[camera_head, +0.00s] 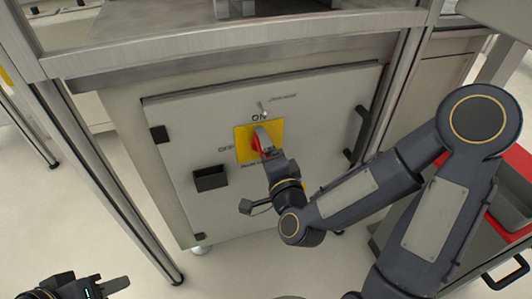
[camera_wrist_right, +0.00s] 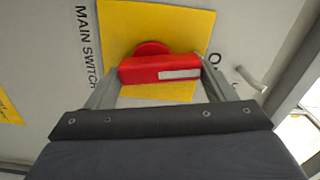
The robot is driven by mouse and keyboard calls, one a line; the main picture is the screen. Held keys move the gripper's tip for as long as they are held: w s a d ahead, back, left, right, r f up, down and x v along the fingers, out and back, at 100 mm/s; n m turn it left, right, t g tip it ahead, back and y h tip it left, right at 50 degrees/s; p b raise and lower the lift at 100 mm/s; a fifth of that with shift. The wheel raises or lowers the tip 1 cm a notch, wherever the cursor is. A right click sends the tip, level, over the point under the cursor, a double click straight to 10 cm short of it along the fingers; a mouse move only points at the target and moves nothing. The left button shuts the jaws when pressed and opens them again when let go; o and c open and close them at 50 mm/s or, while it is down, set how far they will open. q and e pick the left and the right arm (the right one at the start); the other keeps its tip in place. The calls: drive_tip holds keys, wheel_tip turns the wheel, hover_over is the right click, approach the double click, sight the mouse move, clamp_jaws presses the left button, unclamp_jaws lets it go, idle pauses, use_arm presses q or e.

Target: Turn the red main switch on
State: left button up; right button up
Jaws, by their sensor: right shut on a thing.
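The red main switch (camera_head: 256,143) sits on a yellow plate (camera_head: 243,154) on the grey cabinet door. ON is printed above the plate and OFF to its left. In the right wrist view, the red handle (camera_wrist_right: 150,70) lies across the picture, its white mark at the end towards the ON lettering. My right gripper (camera_wrist_right: 160,85) is shut on the handle, one finger at each end. In the head view, the right gripper (camera_head: 263,148) hides part of the switch. My left gripper (camera_head: 125,284) is at the bottom left, away from the cabinet; its finger gap is unclear.
A small metal toggle (camera_head: 263,108) sticks out above the plate. A black box-shaped fitting (camera_head: 210,178) is on the door, lower left. Steel frame posts (camera_head: 112,190) flank the cabinet. A red-topped cart (camera_head: 515,195) stands at the right. The floor at left is clear.

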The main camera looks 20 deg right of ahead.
use_arm(q)
drive_tip(key=shift+f+b, duration=0.35)
drive_tip(key=shift+f, duration=0.1)
use_arm(e)
drive_tip(key=shift+d+m, duration=0.15)
drive_tip(key=shift+m, duration=0.95)
drive_tip(key=o, duration=1)
